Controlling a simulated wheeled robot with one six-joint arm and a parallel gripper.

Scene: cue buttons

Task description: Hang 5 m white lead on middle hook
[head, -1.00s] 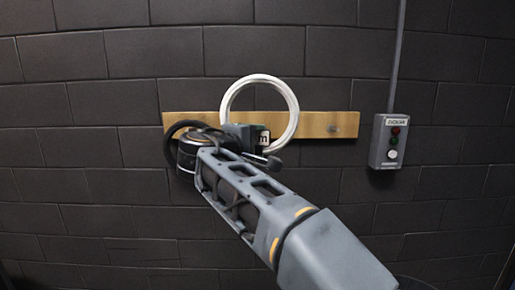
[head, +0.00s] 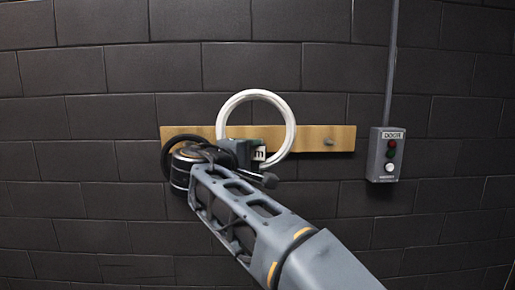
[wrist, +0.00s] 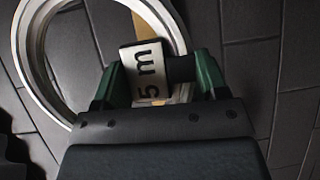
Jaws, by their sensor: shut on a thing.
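The white lead (head: 288,112) is a coiled ring held upright in front of the wooden hook board (head: 310,138). Its tag (wrist: 146,72) reads "5 m" in the wrist view, where the white coil (wrist: 37,72) also shows. My gripper (head: 243,152) is shut on the lead at its tag, near the ring's lower part. The right hook (head: 328,142) on the board is bare. The middle hook is hidden behind the coil, gripper or arm. I cannot tell whether the ring touches a hook.
A black coil (head: 168,152) shows at the board's left end, partly behind my arm. The dark block wall is otherwise clear.

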